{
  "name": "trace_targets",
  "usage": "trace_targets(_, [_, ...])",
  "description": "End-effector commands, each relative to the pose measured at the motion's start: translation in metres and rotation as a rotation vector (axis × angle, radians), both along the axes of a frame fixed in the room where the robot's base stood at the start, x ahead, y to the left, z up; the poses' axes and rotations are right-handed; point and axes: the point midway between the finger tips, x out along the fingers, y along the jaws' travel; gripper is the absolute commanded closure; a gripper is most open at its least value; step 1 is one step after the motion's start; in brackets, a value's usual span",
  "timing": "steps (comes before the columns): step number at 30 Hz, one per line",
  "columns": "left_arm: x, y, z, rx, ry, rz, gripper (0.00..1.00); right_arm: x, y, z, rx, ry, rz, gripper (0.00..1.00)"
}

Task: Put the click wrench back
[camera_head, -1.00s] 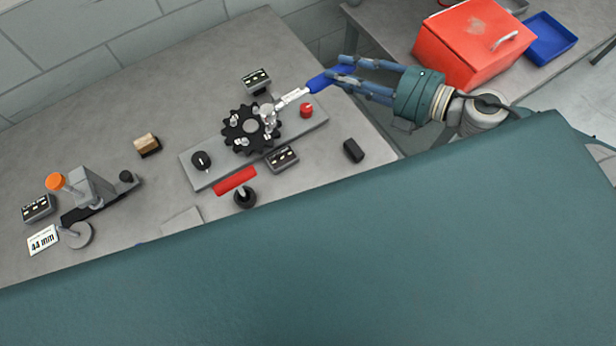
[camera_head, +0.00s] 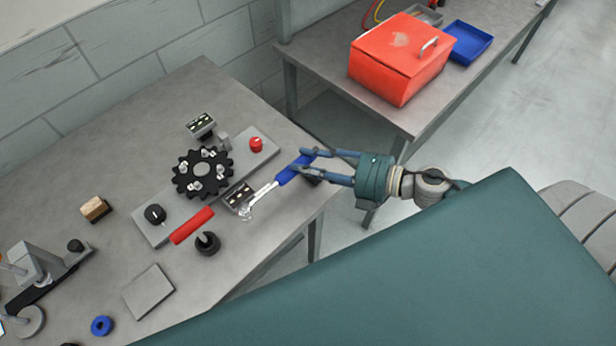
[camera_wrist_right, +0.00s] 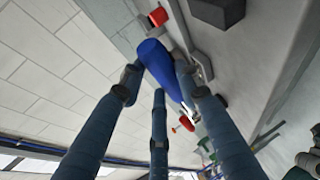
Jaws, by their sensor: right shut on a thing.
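The click wrench (camera_head: 262,194) has a blue handle and a silver shaft and head. My right gripper (camera_head: 303,161) is shut on its blue handle, near the right edge of the grey workbench. The wrench's silver head points down-left in the head view, beside a small display box (camera_head: 239,195) and apart from the black toothed wheel (camera_head: 203,174). In the right wrist view the blue handle (camera_wrist_right: 160,66) lies between my fingers, and its shaft is partly hidden by a finger. My left gripper is not in view.
A red-handled tool (camera_head: 192,226) and a black round holder (camera_head: 207,243) stand in front of the grey fixture plate (camera_head: 152,232). A grey square plate (camera_head: 148,291) lies on the bench. A second table holds a red box (camera_head: 385,75) and a blue tray (camera_head: 468,42).

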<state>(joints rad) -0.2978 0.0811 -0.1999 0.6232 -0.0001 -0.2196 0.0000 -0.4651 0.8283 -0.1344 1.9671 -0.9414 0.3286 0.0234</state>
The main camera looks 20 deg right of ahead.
Motion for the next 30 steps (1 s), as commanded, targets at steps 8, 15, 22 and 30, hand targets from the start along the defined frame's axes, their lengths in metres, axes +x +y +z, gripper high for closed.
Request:
trace_targets(8, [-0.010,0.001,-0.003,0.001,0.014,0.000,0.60,0.001,0.000,-0.028,0.004,0.000,-0.003,1.00])
trace_targets(15, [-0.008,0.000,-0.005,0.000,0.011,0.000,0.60,0.001,0.000,-0.051,0.003,-0.002,-0.001,1.00])
trace_targets(22, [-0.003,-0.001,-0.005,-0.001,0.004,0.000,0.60,0.001,0.000,-0.052,0.002,-0.002,0.001,1.00])
trace_targets(30, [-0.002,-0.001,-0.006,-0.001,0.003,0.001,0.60,0.000,0.000,-0.056,-0.001,-0.001,0.000,0.49])
